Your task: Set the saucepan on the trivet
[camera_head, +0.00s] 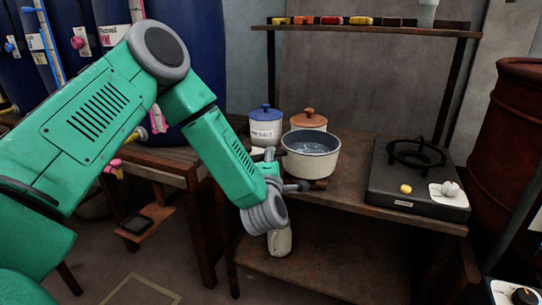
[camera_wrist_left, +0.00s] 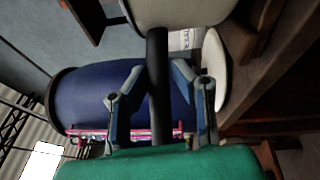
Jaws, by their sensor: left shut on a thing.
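The saucepan (camera_head: 312,165) is cream-coloured with a dark rim and holds a bluish liquid. It is at the left part of the workbench, left of the black stove, and looks upright. I cannot tell whether its base touches the bench. My left gripper (camera_head: 288,183) is at its near side, shut on its dark handle. In the left wrist view the handle (camera_wrist_left: 157,80) runs between the two fingers (camera_wrist_left: 158,92), and the pan's body (camera_wrist_left: 178,12) shows at the top. The black ring trivet (camera_head: 416,152) stands empty on the stove. My right gripper is not in view.
The black stove (camera_head: 385,182) carries a yellow knob (camera_head: 405,188) and a white plate with a pale knob (camera_head: 449,190). Blue-lidded (camera_head: 266,128) and orange-lidded (camera_head: 308,118) canisters stand behind the pan. A shelf (camera_head: 370,30) spans above. Bare bench (camera_head: 350,165) lies between pan and stove.

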